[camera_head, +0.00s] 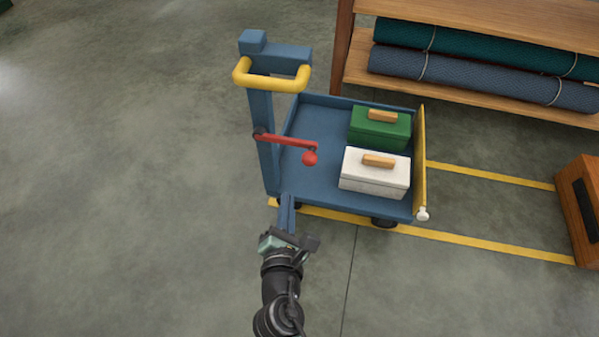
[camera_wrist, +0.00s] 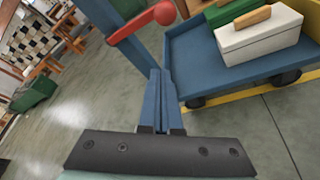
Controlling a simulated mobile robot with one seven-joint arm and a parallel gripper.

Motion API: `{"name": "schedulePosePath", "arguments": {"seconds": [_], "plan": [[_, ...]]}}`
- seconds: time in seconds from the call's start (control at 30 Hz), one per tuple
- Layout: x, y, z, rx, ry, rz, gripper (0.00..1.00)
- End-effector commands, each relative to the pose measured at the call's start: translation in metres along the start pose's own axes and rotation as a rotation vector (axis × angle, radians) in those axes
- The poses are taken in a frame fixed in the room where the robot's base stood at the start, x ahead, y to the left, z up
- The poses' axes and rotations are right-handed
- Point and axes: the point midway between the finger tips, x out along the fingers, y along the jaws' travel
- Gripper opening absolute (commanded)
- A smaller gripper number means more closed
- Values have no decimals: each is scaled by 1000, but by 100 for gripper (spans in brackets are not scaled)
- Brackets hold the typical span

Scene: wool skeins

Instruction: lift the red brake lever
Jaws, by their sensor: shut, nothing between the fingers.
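The red brake lever (camera_head: 286,140) is mounted on the blue post of the cart (camera_head: 262,130). It sticks out to the right, sloping slightly down in the head view, and ends in a red ball knob. In the wrist view the lever (camera_wrist: 131,27) is at the top, with its knob just right of it. My gripper (camera_head: 287,198) is at the cart's near edge, below the lever in the picture and apart from it. Its two blue fingers (camera_wrist: 160,72) are together with nothing between them. In the wrist view the fingertips point toward the area below the knob.
A green box (camera_head: 365,127) and a white box (camera_head: 360,181) stand on the cart bed. A yellow handle (camera_head: 272,85) tops the post. A shelf with rolled fabric (camera_head: 480,80) is at the back right. The floor left of the cart is clear.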

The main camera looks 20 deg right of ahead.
Motion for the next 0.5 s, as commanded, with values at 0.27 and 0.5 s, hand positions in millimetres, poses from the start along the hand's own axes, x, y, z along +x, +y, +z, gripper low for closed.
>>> {"name": "schedulePosePath", "arguments": {"seconds": [0.27,0.5], "plan": [[57,0,-2,3,-2,2,0],[72,1,16,3,-2,1,0]]}}
